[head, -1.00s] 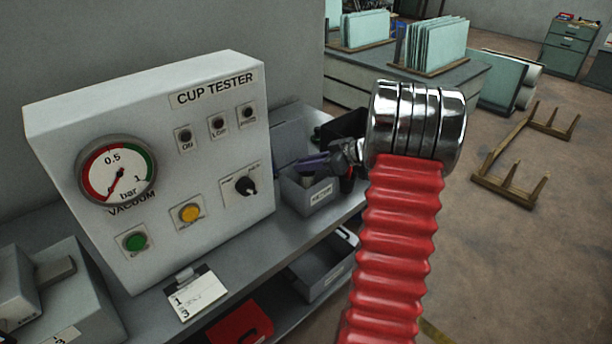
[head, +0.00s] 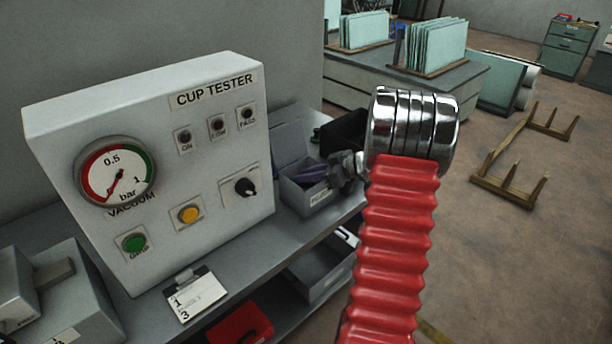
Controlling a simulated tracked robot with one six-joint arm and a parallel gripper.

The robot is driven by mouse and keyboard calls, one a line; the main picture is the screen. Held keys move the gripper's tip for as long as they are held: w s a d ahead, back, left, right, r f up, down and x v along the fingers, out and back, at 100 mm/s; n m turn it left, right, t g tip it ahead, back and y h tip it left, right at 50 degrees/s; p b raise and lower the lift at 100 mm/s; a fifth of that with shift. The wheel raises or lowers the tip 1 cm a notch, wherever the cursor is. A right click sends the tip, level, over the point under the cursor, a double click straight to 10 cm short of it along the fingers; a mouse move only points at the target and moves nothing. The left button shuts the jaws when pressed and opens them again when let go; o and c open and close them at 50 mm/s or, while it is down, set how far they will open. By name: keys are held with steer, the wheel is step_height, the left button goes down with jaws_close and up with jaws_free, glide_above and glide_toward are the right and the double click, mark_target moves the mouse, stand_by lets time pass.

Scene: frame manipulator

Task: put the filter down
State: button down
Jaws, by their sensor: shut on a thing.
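The filter (head: 313,173) looks like a small purple piece at the mouth of a grey labelled bin (head: 305,198) on the bench, right of the cup tester. My gripper (head: 334,170) is shut on its right end, at the bin's right side. The filter lies low, at about rim height. I cannot tell whether it touches the bin floor. My red bellows arm and chrome joint hide part of the gripper's right side.
The white cup tester (head: 150,165) stands close on the left. A dark box (head: 345,130) is behind my gripper. A tag card (head: 196,294) lies at the bench front.

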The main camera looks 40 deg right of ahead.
steer(key=c, duration=1.6)
jaws_free()
steer(key=shift+c, duration=0.2)
steer(key=v, duration=1.2)
steer(key=shift+a, duration=0.1)
